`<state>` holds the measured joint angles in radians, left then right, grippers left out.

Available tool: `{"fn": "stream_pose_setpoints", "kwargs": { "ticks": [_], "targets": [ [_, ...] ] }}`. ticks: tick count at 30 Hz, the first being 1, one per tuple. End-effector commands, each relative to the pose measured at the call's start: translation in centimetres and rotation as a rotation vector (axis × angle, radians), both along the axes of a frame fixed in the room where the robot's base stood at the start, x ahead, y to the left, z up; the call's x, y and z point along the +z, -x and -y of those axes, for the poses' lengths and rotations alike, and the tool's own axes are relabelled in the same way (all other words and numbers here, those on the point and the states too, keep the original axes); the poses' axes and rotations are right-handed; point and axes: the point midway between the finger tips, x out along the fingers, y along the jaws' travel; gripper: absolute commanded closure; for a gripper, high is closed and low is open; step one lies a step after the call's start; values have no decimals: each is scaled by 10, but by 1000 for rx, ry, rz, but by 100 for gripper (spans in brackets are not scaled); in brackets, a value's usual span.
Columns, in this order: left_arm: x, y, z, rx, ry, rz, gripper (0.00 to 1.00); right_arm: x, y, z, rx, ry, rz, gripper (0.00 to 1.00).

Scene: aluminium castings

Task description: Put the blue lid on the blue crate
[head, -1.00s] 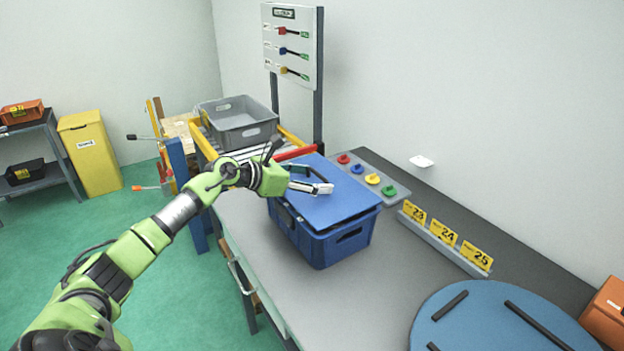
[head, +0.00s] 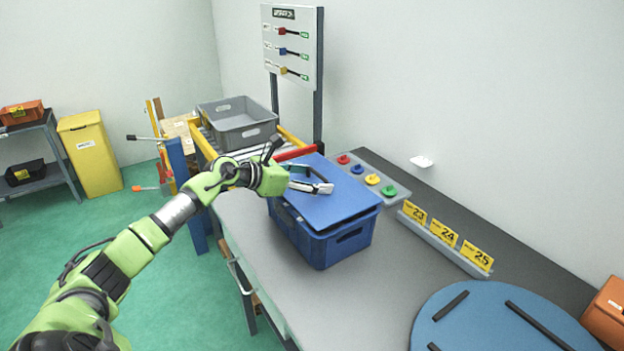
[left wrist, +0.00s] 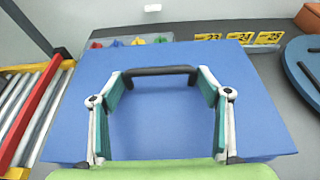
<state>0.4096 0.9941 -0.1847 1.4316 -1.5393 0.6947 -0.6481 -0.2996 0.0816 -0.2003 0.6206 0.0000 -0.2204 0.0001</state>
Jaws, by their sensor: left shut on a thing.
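The blue lid (head: 342,208) lies over the top of the blue crate (head: 347,246) on the grey bench. It looks nearly flat there; I cannot tell whether it is seated on the rim all round. My left gripper (head: 322,186) is over the lid, shut on its black handle. In the left wrist view the fingers of my left gripper (left wrist: 165,78) close on the two ends of the handle (left wrist: 160,71), and the blue lid (left wrist: 165,125) fills the middle. The crate is hidden under the lid in that view. My right gripper is not in view.
A grey bin (head: 238,123) stands on the roller conveyor behind the crate. A panel with coloured knobs (head: 372,178) lies close behind the lid. Numbered yellow cards (head: 443,234) and a round blue turntable (head: 490,320) are to the right. The bench front is clear.

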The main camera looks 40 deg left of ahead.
Motion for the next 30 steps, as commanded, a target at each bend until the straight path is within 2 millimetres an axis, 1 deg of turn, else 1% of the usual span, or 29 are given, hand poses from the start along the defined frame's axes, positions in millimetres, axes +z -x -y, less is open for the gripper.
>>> {"fn": "stream_pose_setpoints", "kwargs": {
  "ticks": [26,27,28,30],
  "targets": [
    [-21,0,0,0,0,1,55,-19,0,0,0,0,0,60],
    [-20,0,0,0,0,1,20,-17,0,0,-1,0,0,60],
    [-20,0,0,0,0,1,12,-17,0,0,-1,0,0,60],
    [-20,0,0,0,0,1,11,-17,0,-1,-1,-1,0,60]
  ]
}}
